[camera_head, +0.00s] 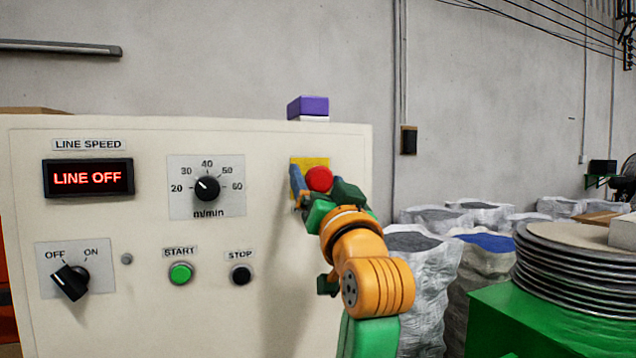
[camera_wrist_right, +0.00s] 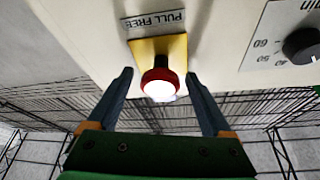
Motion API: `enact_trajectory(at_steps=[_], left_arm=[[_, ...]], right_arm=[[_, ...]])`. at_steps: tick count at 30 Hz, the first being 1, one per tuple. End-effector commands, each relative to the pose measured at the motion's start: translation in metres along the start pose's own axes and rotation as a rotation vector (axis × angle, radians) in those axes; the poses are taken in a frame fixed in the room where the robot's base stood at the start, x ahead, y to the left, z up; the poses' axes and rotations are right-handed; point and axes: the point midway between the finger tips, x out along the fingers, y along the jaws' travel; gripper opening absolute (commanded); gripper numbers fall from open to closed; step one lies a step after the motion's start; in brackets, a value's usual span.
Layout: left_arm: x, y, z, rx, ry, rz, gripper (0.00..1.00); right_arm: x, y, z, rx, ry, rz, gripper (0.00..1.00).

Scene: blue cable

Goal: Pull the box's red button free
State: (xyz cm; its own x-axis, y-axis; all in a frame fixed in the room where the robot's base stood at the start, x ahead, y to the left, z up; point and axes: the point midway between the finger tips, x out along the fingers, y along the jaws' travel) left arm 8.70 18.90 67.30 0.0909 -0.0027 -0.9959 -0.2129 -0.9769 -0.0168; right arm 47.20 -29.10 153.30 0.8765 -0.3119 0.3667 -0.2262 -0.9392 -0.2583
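The red button (camera_head: 319,179) sits on a yellow plate (camera_head: 311,161) at the right side of the cream control box (camera_head: 120,230). My right gripper (camera_head: 318,186) is at the button, with its fingers on either side of it. In the right wrist view the red button (camera_wrist_right: 155,75) has a bright glare on its cap. The right gripper (camera_wrist_right: 159,76) is open there, with a visible gap between each finger and the button. The yellow plate (camera_wrist_right: 177,46) lies behind the button, beside an upside-down "PULL FREE" label (camera_wrist_right: 153,20). My left gripper is not in view.
The box also has a LINE OFF display (camera_head: 88,178), a speed knob (camera_head: 207,188), an OFF/ON switch (camera_head: 70,281), a green START button (camera_head: 180,273) and a black STOP button (camera_head: 241,274). A purple block (camera_head: 308,105) is on top. Sacks (camera_head: 425,285) stand to the right.

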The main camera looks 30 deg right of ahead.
Motion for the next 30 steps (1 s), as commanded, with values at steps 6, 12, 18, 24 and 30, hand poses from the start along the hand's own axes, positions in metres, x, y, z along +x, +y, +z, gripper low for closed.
enact_trajectory(at_steps=[6,12,18,24,30], left_arm=[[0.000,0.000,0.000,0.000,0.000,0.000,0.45],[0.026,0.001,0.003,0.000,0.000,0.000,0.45],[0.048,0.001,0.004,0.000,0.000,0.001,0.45],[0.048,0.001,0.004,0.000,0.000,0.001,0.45],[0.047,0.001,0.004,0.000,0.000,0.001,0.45]], right_arm=[[0.000,0.000,-0.001,0.000,0.001,0.000,0.84],[-0.029,0.002,0.005,0.002,0.008,-0.003,0.84],[-0.067,0.001,0.002,0.001,0.008,-0.002,0.84],[-0.074,0.000,-0.002,0.000,0.003,0.000,0.84],[-0.073,0.000,-0.002,0.000,0.003,0.000,0.84]])
